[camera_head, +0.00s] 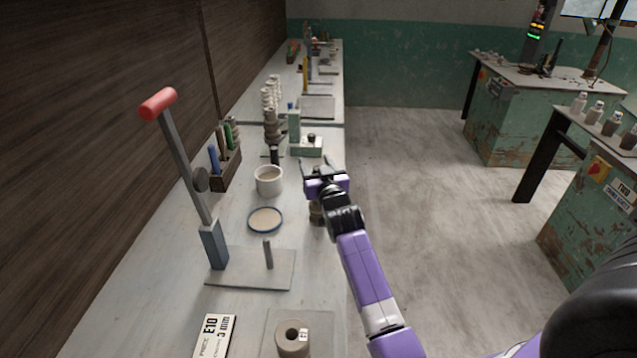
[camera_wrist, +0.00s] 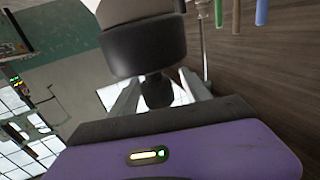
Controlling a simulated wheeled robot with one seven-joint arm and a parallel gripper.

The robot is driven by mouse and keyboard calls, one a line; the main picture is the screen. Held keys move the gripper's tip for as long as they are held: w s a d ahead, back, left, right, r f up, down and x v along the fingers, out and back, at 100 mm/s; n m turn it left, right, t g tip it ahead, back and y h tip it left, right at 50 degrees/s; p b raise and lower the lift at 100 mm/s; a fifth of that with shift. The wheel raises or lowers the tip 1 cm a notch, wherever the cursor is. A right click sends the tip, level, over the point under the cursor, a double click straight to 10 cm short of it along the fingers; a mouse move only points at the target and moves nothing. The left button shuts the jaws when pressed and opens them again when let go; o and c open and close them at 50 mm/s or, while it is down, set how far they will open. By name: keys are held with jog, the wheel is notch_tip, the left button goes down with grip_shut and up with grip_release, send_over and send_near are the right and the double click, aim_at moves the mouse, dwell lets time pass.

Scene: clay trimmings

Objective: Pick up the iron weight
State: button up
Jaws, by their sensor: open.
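A dark rounded body with a narrower neck, which looks like the iron weight (camera_wrist: 145,45), fills the upper middle there. Its neck end shows between the fingers; I cannot tell whether they touch it. In the head view a brownish round thing (camera_head: 315,212) is partly hidden by my gripper and arm. I cannot tell whether it is the same object.
A white cup (camera_head: 268,181), a blue-rimmed dish (camera_head: 265,219) and a red-handled lever press (camera_head: 214,245) stand to the left. A tool rack (camera_head: 226,170) is by the wooden wall. A green scale-like device (camera_head: 306,147) stands beyond my gripper. Open floor (camera_head: 430,180) lies right.

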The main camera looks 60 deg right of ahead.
jog(key=shift+c, duration=0.3)
grip_shut()
dwell(0.9)
jog(key=shift+r, duration=0.3)
